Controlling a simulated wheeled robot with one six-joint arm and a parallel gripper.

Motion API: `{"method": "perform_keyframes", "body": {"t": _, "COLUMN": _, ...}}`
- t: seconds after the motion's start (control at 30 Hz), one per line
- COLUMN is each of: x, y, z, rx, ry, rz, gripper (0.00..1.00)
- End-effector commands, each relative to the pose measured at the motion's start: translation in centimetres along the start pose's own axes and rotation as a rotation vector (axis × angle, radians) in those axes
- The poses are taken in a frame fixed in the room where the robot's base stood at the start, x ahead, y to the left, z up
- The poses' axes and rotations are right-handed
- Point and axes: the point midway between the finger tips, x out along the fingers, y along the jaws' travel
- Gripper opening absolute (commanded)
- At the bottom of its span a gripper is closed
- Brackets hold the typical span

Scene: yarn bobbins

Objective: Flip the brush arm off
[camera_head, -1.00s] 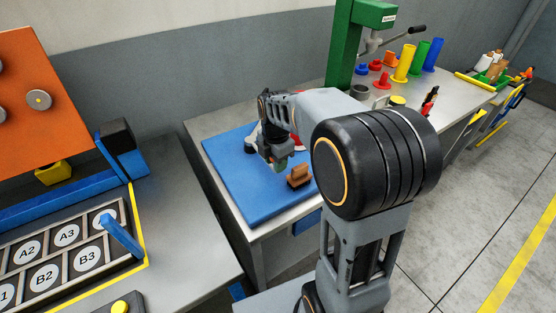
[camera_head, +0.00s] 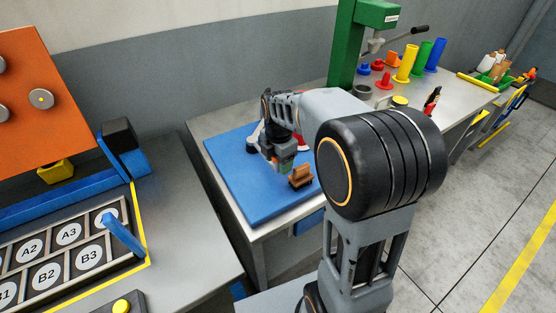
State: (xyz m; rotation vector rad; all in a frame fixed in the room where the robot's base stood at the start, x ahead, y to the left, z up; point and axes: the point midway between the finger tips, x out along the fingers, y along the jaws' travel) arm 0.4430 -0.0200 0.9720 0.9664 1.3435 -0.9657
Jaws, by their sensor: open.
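No part can be surely told as the brush arm. A small brown, wood-like block with a ridged top (camera_head: 301,177) stands on the blue mat (camera_head: 250,205), near its right edge. My gripper (camera_head: 284,168) is open and points down over the mat, just left of and behind the brown block. Its fingertips are small and partly dark, and I cannot tell whether they touch anything. A red and white object (camera_head: 256,137) is mostly hidden behind my gripper and arm.
A green press (camera_head: 346,45) stands behind my arm, with coloured cones and cylinders (camera_head: 405,63) to its right. At left are a labelled tray (camera_head: 65,258) with a slanted blue bar (camera_head: 124,237), a black block on a blue stand (camera_head: 118,135) and an orange board (camera_head: 35,100).

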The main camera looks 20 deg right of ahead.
Motion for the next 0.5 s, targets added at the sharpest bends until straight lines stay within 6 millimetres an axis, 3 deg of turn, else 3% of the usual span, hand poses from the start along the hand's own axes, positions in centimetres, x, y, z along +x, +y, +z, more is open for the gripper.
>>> {"method": "perform_keyframes", "body": {"t": 0.27, "x": -1.5, "y": 0.0, "z": 0.0, "rx": 0.000, "ry": 0.000, "rz": 0.001, "gripper": 0.61}}
{"method": "perform_keyframes", "body": {"t": 0.5, "x": -6.3, "y": 0.0, "z": 0.0, "rx": 0.000, "ry": -0.001, "rz": 0.004, "gripper": 0.61}}
